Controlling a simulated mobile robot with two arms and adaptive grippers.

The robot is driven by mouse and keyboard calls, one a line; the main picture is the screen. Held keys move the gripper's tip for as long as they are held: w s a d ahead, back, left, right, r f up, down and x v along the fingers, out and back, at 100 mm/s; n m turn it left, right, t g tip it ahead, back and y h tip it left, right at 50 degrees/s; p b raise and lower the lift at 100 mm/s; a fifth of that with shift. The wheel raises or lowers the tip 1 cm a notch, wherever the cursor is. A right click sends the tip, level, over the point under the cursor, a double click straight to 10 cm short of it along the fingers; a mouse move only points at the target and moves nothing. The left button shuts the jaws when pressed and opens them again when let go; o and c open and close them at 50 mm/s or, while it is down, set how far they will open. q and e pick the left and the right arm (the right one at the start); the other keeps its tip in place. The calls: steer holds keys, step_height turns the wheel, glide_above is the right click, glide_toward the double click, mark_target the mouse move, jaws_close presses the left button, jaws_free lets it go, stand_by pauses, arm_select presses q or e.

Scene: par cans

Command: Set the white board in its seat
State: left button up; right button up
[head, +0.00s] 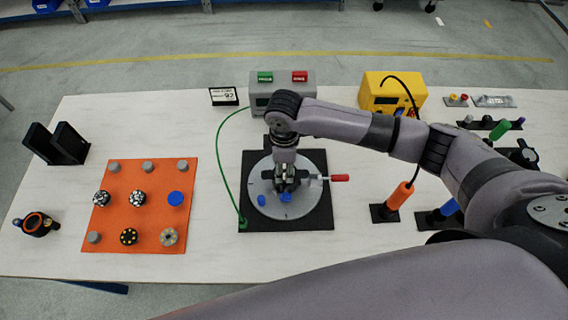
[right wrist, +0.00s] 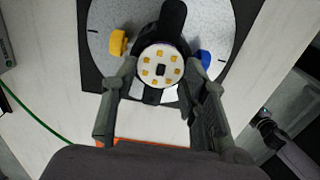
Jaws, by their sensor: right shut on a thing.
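The white board (right wrist: 160,59), round with several yellow squares and a dark centre, shows in the right wrist view. My right gripper (right wrist: 160,82) is shut on it, with one finger at each side. A black fixture (right wrist: 174,17) with a yellow knob (right wrist: 118,43) and a blue knob (right wrist: 203,59) is behind the board. In the head view, my right gripper (head: 287,184) is over the round grey plate (head: 300,206), and it hides the board and most of the fixture. I cannot tell whether the board rests in its seat. My left gripper is not in view.
An orange mat (head: 115,218) with several round parts lies left of the black base (head: 325,218). A red-handled tool (head: 340,178) sits beside my right gripper. A grey box (head: 257,88), a yellow box (head: 378,93) and an orange-handled tool (head: 399,197) stand around it.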

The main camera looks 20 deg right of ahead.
steer(key=shift+f, duration=0.1)
stand_by(0.8)
steer(key=o, duration=0.7)
steer(key=shift+c, duration=0.2)
steer(key=o, duration=0.6)
steer(key=shift+c, duration=0.2)
step_height(320, 180, up, 12)
stand_by(0.5)
